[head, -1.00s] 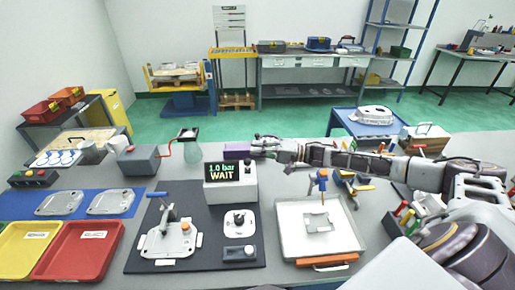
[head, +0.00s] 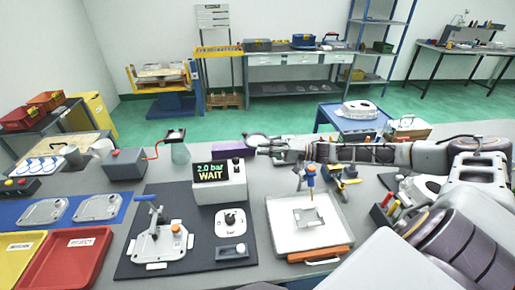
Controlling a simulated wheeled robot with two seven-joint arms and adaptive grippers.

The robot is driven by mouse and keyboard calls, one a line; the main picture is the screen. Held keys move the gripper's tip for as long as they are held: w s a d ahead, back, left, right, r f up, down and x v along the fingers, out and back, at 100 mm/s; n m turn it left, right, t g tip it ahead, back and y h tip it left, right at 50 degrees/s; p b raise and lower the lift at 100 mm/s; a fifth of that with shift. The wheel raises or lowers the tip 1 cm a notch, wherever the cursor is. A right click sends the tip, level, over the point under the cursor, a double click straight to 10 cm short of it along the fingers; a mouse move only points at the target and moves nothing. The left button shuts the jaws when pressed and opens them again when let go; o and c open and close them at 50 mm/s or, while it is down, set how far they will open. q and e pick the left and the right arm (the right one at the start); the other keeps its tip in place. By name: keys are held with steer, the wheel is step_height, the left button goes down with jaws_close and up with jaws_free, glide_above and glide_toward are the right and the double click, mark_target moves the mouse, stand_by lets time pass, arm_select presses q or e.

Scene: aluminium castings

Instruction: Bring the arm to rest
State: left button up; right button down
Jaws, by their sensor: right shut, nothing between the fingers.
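My right arm reaches in from the right across the bench. Its gripper (head: 262,150) is shut and empty, above the back of the bench. It is just right of the purple block (head: 226,148) behind the display unit. The fingers are small and dark at this distance. The display unit (head: 222,194) reads "2.0 bar WAIT". My left gripper is not in view.
A dark mat left of centre holds a clamp fixture with a casting (head: 158,246). A white tray (head: 283,241) with a part and a blue-handled tool lies below my right forearm. Red (head: 68,262) and yellow trays sit at left. A blue cart (head: 327,116) stands behind.

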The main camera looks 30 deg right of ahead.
steer(key=shift+s+d, duration=0.2)
steer(key=shift+d, duration=0.1)
stand_by(0.4)
steer(key=shift+r, duration=0.1)
step_height(320, 180, up, 9)
steer(key=p, duration=0.9)
steer(key=shift+r+p, duration=0.45)
steer(key=shift+p, duration=0.15)
